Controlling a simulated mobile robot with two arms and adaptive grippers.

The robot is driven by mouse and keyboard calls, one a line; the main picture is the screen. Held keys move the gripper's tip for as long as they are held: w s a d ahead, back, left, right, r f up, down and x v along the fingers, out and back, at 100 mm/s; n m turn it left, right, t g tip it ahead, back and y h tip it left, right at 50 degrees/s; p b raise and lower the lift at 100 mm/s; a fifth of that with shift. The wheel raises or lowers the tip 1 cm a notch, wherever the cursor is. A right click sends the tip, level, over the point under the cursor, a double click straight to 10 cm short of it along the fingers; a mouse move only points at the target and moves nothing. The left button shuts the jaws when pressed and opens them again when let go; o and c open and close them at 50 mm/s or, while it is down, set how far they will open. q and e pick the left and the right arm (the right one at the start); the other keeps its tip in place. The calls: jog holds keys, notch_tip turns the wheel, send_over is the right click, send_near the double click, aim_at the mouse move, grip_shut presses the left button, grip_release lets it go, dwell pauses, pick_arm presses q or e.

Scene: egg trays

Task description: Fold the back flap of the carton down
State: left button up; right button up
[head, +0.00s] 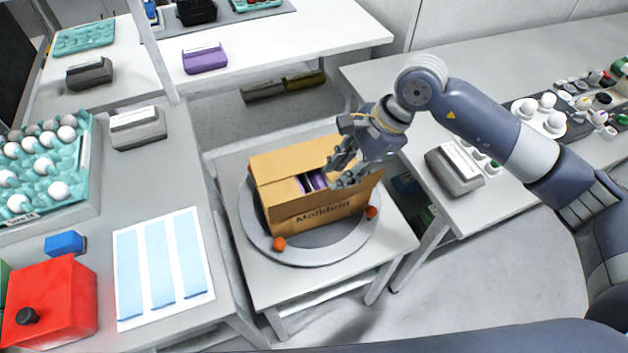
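The cardboard carton (290,218) stands on a round grey turntable in the middle of the head view. Its tan back flap (285,162) stands up behind the opening, and I cannot tell its exact tilt. Purple and dark contents (312,182) show in the opening. My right gripper (345,168) is over the right part of the carton, with its fingers apart and nothing visible between them. It hides part of the opening and of the back flap's right end. I cannot tell whether a finger touches the flap. My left gripper is out of view.
The turntable (315,252) has orange knobs at its front edge and sits on a small table (395,240). The left table holds a teal egg tray (88,165), a red box (60,300) and a blue-striped sheet (207,285). A grey device (455,170) stands on the right table.

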aim_at(321, 199)
jog(key=p+x, duration=0.1)
jog(key=x, duration=0.3)
jog(key=p+x, duration=0.1)
jog(key=x, duration=0.4)
jog(key=shift+s+a+f+p, duration=0.1)
jog(key=shift+s+a+p, duration=0.1)
jog(key=shift+p, duration=0.15)
jog(key=shift+f, duration=0.35)
jog(key=shift+c, duration=0.6)
grip_shut()
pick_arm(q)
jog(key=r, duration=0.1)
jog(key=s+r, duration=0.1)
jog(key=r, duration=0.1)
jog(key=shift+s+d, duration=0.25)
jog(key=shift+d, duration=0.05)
